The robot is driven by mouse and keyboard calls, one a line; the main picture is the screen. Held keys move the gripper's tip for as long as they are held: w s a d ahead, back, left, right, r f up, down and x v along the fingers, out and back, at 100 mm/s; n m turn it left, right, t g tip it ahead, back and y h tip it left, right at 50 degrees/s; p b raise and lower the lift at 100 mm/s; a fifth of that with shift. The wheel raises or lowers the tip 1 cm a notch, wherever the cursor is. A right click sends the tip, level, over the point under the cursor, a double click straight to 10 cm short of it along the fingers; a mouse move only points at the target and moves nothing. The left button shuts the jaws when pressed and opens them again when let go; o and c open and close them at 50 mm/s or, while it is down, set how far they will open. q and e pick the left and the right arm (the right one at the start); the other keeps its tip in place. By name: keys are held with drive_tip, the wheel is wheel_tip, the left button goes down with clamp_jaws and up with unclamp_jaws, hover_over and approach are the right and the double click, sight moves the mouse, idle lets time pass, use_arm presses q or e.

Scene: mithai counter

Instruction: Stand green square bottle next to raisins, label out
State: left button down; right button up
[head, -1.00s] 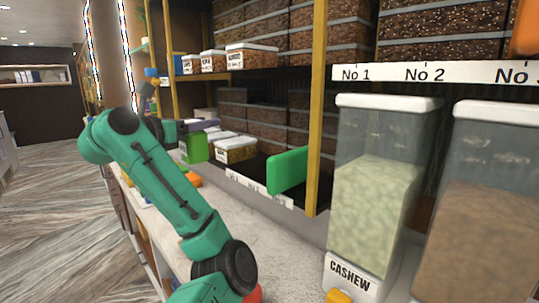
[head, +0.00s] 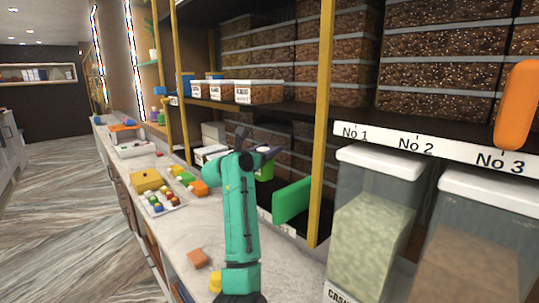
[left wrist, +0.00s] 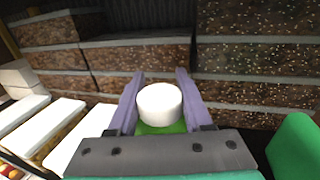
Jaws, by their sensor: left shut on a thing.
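The green bottle (left wrist: 162,129) with a round white cap (left wrist: 160,103) is between the two fingers of my left gripper (left wrist: 160,88), which is shut on it. In the head view, my left gripper (head: 262,156) holds the green bottle (head: 265,173) at the lower shelf, mostly behind my wrist. Its label is not visible. White-lidded tubs (left wrist: 62,130) stand left of the bottle in the left wrist view. I cannot read which holds raisins. Part of this lower row (head: 209,153) shows left of my arm in the head view. My right gripper is not in view.
A green panel (head: 293,201) juts out right of the bottle, by a yellow post (head: 320,140). Labelled tubs (head: 258,92) stand on the shelf above. Stacked brown-filled boxes (left wrist: 245,85) are behind. The counter (head: 180,240) holds a sweets tray (head: 160,203) and an orange block (head: 198,258).

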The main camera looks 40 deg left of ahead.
use_arm(q)
drive_tip(key=f+p, duration=0.2)
drive_tip(key=f, duration=0.1)
drive_tip(key=shift+w+f+p, duration=0.2)
drive_tip(key=shift+p, duration=0.1)
drive_tip(key=shift+f, duration=0.35)
drive_tip(key=shift+f, duration=0.1)
drive_tip(key=shift+c, duration=1.6)
unclamp_jaws()
